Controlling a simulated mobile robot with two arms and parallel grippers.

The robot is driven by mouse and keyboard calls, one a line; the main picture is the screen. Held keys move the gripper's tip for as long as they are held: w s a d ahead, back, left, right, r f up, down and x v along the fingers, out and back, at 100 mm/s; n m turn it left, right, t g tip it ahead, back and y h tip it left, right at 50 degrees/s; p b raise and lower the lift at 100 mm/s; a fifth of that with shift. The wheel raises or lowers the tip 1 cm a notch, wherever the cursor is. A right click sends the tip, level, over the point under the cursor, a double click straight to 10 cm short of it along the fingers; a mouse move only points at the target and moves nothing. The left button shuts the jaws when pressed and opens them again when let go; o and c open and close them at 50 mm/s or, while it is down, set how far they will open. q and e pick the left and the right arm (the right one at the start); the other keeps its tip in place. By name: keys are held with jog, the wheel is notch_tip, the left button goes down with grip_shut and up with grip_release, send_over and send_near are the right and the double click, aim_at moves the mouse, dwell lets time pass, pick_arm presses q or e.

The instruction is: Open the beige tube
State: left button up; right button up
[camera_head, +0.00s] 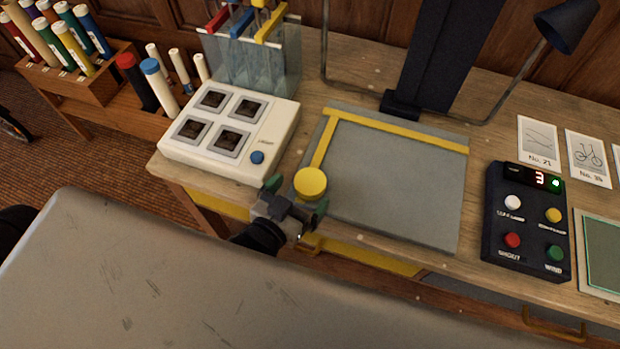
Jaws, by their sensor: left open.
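Several capped tubes stand in the wooden rack (95,92) at the upper left, in dark red, green, blue, yellow and pale colours. Pale slim tubes (180,68) stand at its right end, beside a white tube with a blue cap (159,84). My right gripper is not in view.
A white box with four dark windows (270,135) stands left of the grey drafting board (395,185) with yellow rulers. A clear holder (285,62) stands behind the box. A black button panel (527,225), cards and a lamp (566,25) are at the right.

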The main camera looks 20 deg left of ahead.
aim_at(309, 182)
pick_arm(q)
jog(key=x, duration=0.4)
jog(key=shift+f, duration=0.15)
jog(key=shift+s, duration=0.1)
jog(key=c, duration=1.1)
jog(key=shift+o, duration=0.2)
